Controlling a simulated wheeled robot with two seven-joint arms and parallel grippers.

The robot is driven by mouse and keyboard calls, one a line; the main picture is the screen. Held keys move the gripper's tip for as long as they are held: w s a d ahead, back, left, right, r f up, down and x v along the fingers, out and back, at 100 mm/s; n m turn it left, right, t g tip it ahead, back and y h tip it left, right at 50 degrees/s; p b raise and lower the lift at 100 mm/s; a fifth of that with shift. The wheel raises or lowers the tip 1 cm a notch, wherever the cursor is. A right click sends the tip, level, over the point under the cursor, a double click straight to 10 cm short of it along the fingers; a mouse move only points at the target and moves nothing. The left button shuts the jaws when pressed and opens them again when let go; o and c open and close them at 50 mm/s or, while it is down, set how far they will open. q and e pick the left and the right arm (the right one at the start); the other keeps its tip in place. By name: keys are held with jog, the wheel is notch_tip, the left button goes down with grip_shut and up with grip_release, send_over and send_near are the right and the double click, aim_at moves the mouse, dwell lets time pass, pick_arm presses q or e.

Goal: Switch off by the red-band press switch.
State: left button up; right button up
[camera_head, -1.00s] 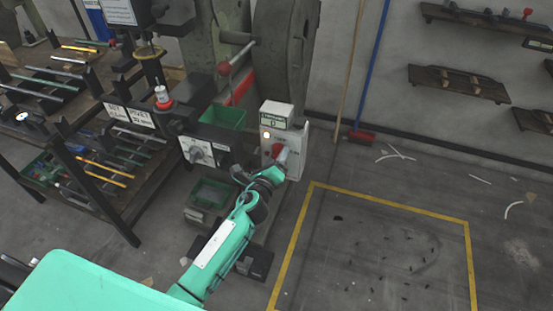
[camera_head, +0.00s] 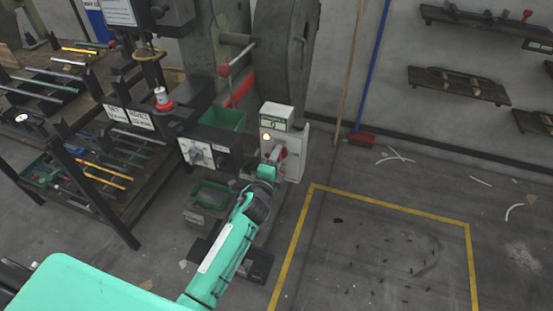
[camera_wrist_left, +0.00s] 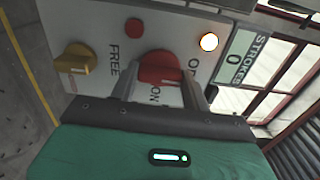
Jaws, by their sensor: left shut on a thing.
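The switch box (camera_head: 294,165) is a pale box on the press, with a red rotary knob (camera_head: 280,152) on its front. In the left wrist view the knob (camera_wrist_left: 160,67) sits between labels that read FREE, ON and a partly hidden "O...". A lamp (camera_wrist_left: 209,42) on the panel glows, and the counter marked STROKES (camera_wrist_left: 236,57) reads 0. My left gripper (camera_head: 273,164) is at the box front, its two fingers (camera_wrist_left: 160,82) either side of the red knob and shut on it. The fingers hide part of the knob and lettering. My right gripper is not in view.
A yellow knob (camera_wrist_left: 75,63) and a small red button (camera_wrist_left: 134,27) share the panel. The yellow-taped floor area (camera_head: 390,204) is open at right.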

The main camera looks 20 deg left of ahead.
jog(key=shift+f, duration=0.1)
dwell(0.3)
pick_arm(q)
jog(key=o, duration=1)
jog(key=s, duration=1.3)
jog(key=shift+s+a, duration=0.3)
jog(key=shift+s, duration=0.1)
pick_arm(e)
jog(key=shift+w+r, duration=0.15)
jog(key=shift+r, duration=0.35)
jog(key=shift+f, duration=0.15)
